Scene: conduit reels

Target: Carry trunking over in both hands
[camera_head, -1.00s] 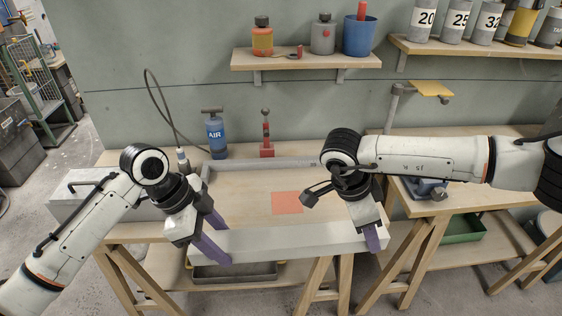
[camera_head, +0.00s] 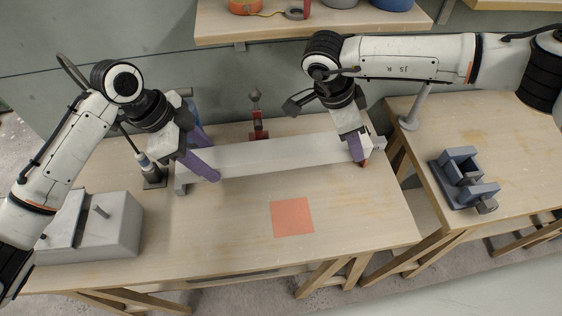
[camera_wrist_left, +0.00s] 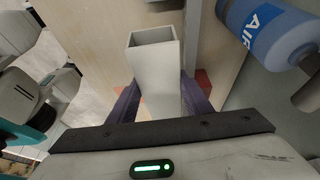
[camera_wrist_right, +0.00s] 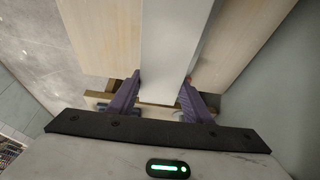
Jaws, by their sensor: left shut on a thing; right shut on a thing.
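The trunking (camera_head: 275,156) is a long pale grey hollow bar lying crosswise over the back part of the wooden bench. My left gripper (camera_head: 212,162) is shut on the trunking near its left end. In the left wrist view the trunking's open square end (camera_wrist_left: 153,42) shows between the purple fingers. My right gripper (camera_head: 363,153) is shut on the trunking near its right end, and the right wrist view shows the trunking (camera_wrist_right: 175,45) between the fingers. The trunking looks nearly level. Whether it touches what lies beneath is unclear.
A red-orange square (camera_head: 292,217) marks the bare bench top (camera_head: 230,235). A grey box (camera_head: 118,228) stands at left. A red-based tool (camera_head: 258,122) stands behind the trunking, and a blue AIR bottle (camera_wrist_left: 275,30) is near my left gripper. A vise (camera_head: 465,178) sits on the right bench.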

